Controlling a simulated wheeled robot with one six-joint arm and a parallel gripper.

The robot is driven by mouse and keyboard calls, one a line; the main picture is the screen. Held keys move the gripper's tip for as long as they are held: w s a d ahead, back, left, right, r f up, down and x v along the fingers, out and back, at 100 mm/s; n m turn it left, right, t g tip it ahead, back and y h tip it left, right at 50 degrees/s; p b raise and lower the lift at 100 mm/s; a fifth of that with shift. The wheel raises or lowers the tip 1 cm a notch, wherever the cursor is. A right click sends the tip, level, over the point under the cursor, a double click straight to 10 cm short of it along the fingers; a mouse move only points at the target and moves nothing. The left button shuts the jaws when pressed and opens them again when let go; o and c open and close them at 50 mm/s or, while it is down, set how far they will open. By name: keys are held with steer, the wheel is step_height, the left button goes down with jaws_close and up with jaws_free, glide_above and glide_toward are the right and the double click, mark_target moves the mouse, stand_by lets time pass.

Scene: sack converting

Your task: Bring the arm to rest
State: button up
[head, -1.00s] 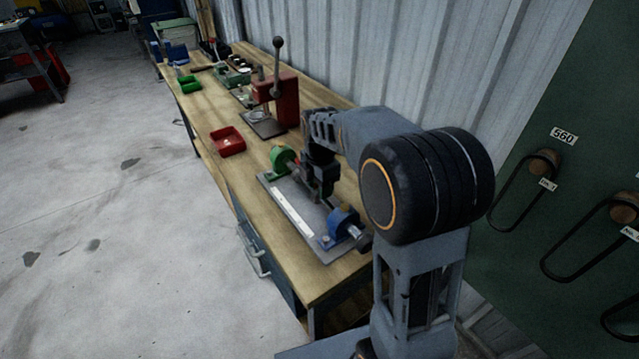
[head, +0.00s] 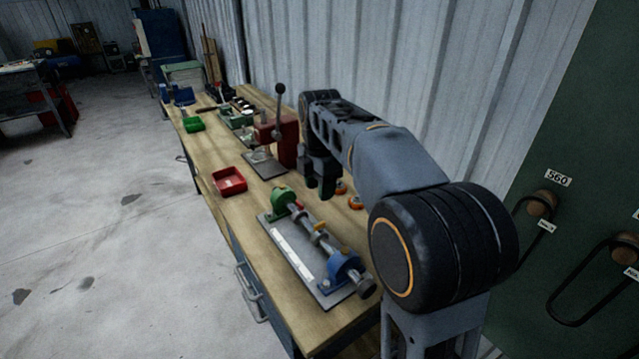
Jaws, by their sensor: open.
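My gripper (head: 320,180) hangs from my raised arm over the wooden bench (head: 222,208). It points down, a little above and behind the fixture, and its jaws are open with nothing seen in them. The fixture is a grey plate (head: 284,252) with a green end block (head: 283,199), a blue end block (head: 343,268) and a shaft (head: 327,243) running between them. A clear gap shows between the gripper and the fixture in the picture. The fingertips are small and dark.
Orange-rimmed round parts (head: 355,202) lie behind the fixture. A red tray (head: 229,180) and a red lever press (head: 276,140) stand farther along the bench. A corrugated wall (head: 390,75) closes the back; a dark green board (head: 580,150) stands at right.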

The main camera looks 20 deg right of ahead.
steer(key=shift+r, duration=0.15)
step_height(320, 180, down, 3)
steer(key=m, duration=0.7)
steer(key=shift+t, duration=0.3)
steer(key=s+f+m, duration=0.2)
steer(key=s+m, duration=0.2)
steer(key=s+f+m+t, duration=0.1)
steer(key=s+m, duration=0.3)
steer(key=m, duration=0.1)
steer(key=s+f+m, duration=0.2)
steer(key=s+m, duration=0.2)
steer(key=shift+f+t+p, duration=0.35)
steer(key=shift+t+p, duration=0.05)
steer(key=shift+m+t, duration=0.6)
steer(key=shift+m, duration=0.2)
steer(key=s, duration=0.5)
steer(key=shift+s, duration=0.3)
